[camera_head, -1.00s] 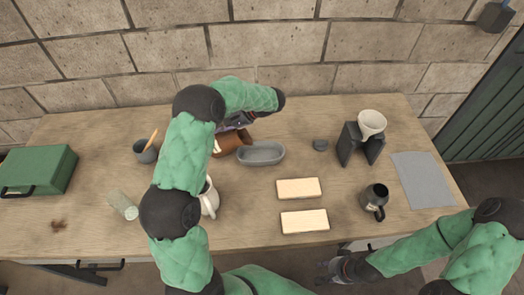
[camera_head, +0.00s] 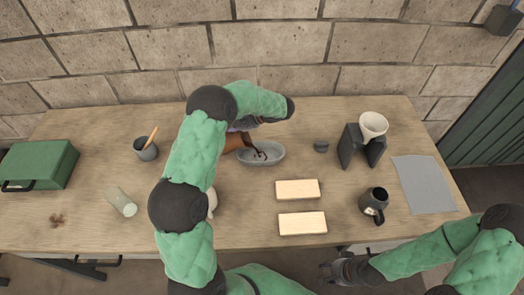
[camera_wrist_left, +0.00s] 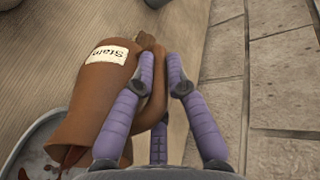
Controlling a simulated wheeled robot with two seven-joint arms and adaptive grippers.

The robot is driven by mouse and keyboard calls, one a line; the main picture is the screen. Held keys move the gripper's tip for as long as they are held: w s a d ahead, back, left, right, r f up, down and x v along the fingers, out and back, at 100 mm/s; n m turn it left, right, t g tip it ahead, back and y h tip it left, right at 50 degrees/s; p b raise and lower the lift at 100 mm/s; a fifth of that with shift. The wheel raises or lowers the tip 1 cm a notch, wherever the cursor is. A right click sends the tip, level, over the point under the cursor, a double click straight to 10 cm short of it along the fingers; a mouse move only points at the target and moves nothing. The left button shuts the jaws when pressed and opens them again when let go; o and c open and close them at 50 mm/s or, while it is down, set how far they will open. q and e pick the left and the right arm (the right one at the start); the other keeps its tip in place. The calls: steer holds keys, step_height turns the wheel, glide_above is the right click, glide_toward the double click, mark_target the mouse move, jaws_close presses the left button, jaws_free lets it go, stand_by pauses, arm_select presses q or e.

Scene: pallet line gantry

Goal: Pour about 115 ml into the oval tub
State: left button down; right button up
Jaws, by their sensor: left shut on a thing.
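The brown jug (camera_head: 233,143) has a white label reading "Stain", clear in the left wrist view (camera_wrist_left: 88,92). My left gripper (camera_wrist_left: 161,62) is shut on its handle; in the head view my arm mostly hides the gripper. The jug is tilted with its mouth over the left part of the grey oval tub (camera_head: 279,160). Dark brown liquid shows in the tub as streaks; the tub also shows at lower left in the wrist view (camera_wrist_left: 28,143). My right gripper (camera_head: 325,273) is open and empty at the table's front edge, away from the jug and tub.
Two pale blocks (camera_head: 298,189) lie in front of the tub. A small dark cup (camera_head: 321,146), a stand with a white cone (camera_head: 373,125) and a dark mug (camera_head: 374,202) are to the right. A white vessel (camera_head: 212,203) is partly behind my left arm. A glass (camera_head: 121,202) lies left.

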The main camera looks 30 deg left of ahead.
arm_select(q)
steer(key=shift+w+d+g+y, duration=0.15)
steer(key=shift+d+g+y, duration=0.15)
steer(key=shift+d+y, duration=0.15)
arm_select(e)
steer(key=shift+w+d+f, duration=0.1)
steer(key=shift+w+d, duration=0.3)
stand_by(0.8)
